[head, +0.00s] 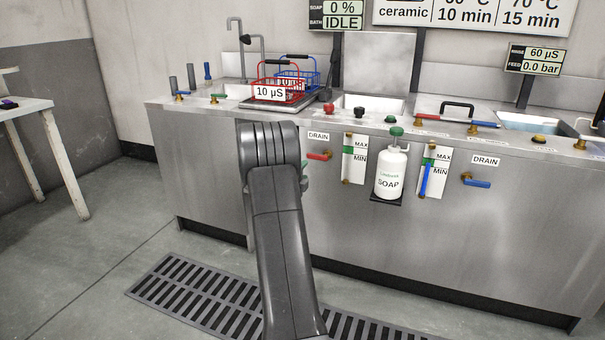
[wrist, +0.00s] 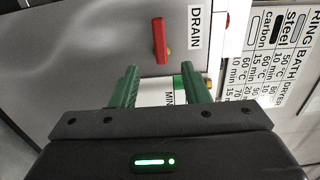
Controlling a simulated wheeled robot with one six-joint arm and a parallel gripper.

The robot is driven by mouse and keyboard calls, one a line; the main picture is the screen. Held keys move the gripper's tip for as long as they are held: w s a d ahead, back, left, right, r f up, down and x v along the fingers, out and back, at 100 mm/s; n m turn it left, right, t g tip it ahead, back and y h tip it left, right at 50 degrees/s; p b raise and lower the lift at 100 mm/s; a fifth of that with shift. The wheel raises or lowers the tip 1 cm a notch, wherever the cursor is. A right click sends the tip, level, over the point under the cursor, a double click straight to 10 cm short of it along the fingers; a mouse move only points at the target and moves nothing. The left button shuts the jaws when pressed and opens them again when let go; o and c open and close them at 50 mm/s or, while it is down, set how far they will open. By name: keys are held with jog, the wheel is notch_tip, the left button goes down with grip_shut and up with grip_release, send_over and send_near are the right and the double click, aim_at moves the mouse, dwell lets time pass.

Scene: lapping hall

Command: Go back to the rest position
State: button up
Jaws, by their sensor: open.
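My gripper (wrist: 160,88) shows in the wrist view with its two green fingers apart and nothing between them. It faces the front panel of the steel wash bench, near the red drain handle (wrist: 161,42) and a level gauge (wrist: 155,92). In the head view my arm rises in front of the bench and hides most of the gripper; only a sliver of green shows beside the arm. The red drain handle (head: 318,156) is just right of the arm there.
The steel bench (head: 210,150) runs across the view. A soap bottle (head: 390,175) stands on a small front shelf. Red and blue baskets (head: 275,85) sit on top at the left. A blue drain handle (head: 477,183) is at right. A table (head: 30,108) stands far left; floor between is clear.

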aim_at(316, 159)
jog(key=shift+w, duration=0.1)
jog(key=b+x, duration=0.1)
jog(key=x, duration=1.2)
jog(key=shift+w+d, duration=0.15)
jog(key=shift+w, duration=0.15)
jog(key=shift+s, duration=0.15)
jog(key=p+v, duration=0.1)
jog(key=v, duration=1.2)
jog(key=b+x, duration=0.1)
jog(key=x, duration=1.2)
jog(key=shift+w+f+n, duration=0.1)
jog(key=shift+w+n, duration=0.1)
jog(key=shift+n, duration=0.1)
jog(key=shift+s+f+n+p, duration=0.1)
jog(key=shift+f+n+p, duration=0.15)
jog(key=shift+n, duration=0.35)
jog(key=shift+f+n+p, duration=0.15)
jog(key=shift+n+p, duration=0.05)
jog(key=shift+n, duration=0.4)
